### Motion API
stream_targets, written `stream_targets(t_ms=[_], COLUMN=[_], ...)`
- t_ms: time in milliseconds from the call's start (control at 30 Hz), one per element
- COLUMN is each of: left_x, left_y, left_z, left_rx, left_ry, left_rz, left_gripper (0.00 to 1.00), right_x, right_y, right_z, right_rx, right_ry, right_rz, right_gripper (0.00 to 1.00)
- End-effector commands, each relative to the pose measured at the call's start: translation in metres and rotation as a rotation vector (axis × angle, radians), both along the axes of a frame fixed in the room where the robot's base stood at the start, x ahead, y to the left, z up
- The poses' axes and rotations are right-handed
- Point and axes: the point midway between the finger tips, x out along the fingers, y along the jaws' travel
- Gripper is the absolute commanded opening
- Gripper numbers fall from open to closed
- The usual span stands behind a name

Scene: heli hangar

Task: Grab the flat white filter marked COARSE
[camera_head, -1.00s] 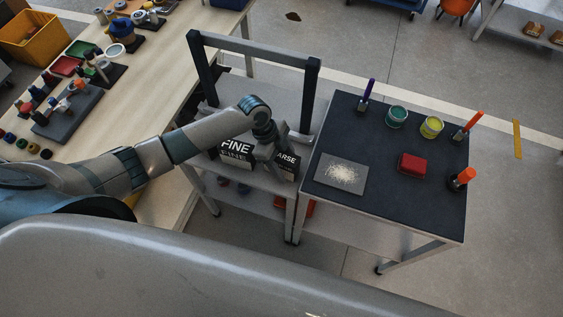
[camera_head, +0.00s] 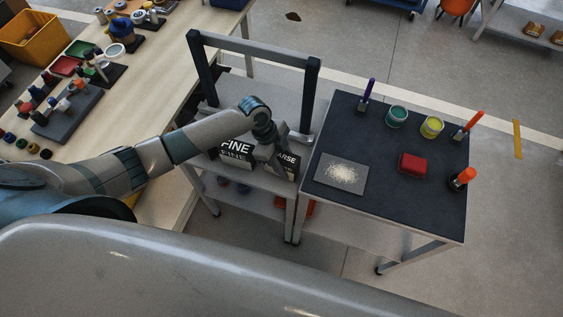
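The filter marked COARSE (camera_head: 287,168) stands on the grey cart between the long bench and the dark-topped table. Its label is dark with white letters, and only "ARSE" shows because my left gripper hides the rest. My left gripper (camera_head: 269,158) points down at its left part, in front of or over it. Its fingertips are hidden or too small to tell whether they touch or hold it. Filters marked FINE (camera_head: 236,151) stand just left of the gripper. My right gripper is not in view.
The cart's upright frame (camera_head: 255,46) rises behind the filters. The dark-topped table (camera_head: 390,195) on the right holds a grey plate with pale grains (camera_head: 342,174), a red block (camera_head: 412,164), jars and markers. The long bench (camera_head: 150,85) at left is crowded with small parts.

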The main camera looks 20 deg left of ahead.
Motion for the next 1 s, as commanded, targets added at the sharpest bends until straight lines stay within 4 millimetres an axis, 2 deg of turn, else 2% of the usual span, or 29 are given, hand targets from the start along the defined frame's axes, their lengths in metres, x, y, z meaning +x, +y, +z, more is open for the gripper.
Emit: stream_targets(t_ms=[500, 667, 767, 1000], left_x=[0.001, 0.001, 0.002, -0.034], left_y=[0.000, 0.000, 0.000, -0.004], left_z=[0.008, 0.024, 0.040, 0.064], left_rx=[-0.001, -0.001, -0.002, -0.002], left_ry=[-0.001, -0.003, -0.005, -0.002], left_rz=[-0.001, -0.002, -0.003, -0.003], left_gripper=[0.08, 0.08, 0.08, 0.08], right_x=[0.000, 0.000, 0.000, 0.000], right_y=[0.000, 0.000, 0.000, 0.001], right_z=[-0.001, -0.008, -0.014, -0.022], right_rx=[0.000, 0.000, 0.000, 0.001], right_ry=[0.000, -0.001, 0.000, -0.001], right_rz=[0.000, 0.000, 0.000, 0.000], right_gripper=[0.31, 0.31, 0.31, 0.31])
